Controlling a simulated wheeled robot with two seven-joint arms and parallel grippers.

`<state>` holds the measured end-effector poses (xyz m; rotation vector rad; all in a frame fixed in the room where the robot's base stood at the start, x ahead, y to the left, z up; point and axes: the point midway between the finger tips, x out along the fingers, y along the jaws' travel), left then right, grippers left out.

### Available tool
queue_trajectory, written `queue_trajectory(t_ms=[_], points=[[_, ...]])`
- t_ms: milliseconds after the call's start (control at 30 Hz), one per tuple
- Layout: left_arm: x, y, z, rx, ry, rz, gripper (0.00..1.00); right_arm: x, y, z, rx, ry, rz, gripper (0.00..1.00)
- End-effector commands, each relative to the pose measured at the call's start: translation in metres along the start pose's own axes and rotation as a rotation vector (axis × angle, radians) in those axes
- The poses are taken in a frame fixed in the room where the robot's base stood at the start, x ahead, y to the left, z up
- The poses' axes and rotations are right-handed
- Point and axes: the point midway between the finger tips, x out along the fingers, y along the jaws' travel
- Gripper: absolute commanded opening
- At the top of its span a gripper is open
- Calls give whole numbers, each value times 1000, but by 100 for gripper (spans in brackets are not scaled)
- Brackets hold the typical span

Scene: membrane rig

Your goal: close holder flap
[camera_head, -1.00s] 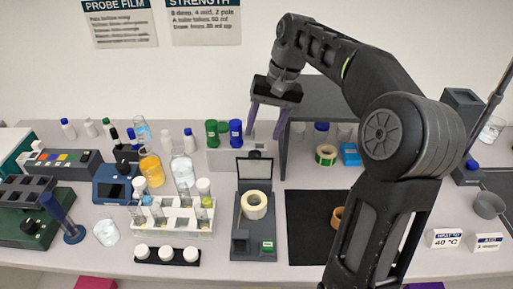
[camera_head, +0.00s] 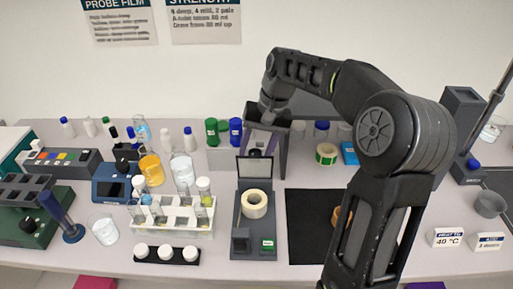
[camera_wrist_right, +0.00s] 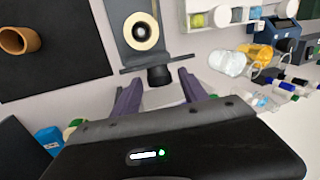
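The holder (camera_head: 254,238) is a dark grey device on the bench with a cream ring (camera_head: 255,205) on it. Its flap (camera_head: 255,170) stands upright at the back, so the holder is open. In the right wrist view the flap (camera_wrist_right: 158,63) shows nearly edge-on, with the ring (camera_wrist_right: 141,31) beyond it and a dark knob (camera_wrist_right: 160,76) on the near side. My right gripper (camera_head: 263,145) is just behind the flap. Its purple fingers are apart around empty space (camera_wrist_right: 160,88), with the knob near the gap between them. My left gripper is out of view.
A rack of tubes (camera_head: 172,220) stands left of the holder, and a black mat (camera_head: 305,225) lies right of it. Green and blue capped bottles (camera_head: 212,132) stand behind. A green tape roll (camera_head: 327,153) and a blue box (camera_head: 349,153) are at right.

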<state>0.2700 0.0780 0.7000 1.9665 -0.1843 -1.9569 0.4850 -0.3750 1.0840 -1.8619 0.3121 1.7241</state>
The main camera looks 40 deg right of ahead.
Motion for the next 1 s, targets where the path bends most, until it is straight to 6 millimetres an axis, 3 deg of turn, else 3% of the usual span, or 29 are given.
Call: queue_trajectory(t_ms=[600,1000], points=[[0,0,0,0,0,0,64,0,0,0,0,0,0,0],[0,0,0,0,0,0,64,0,0,0,0,1,0,0]])
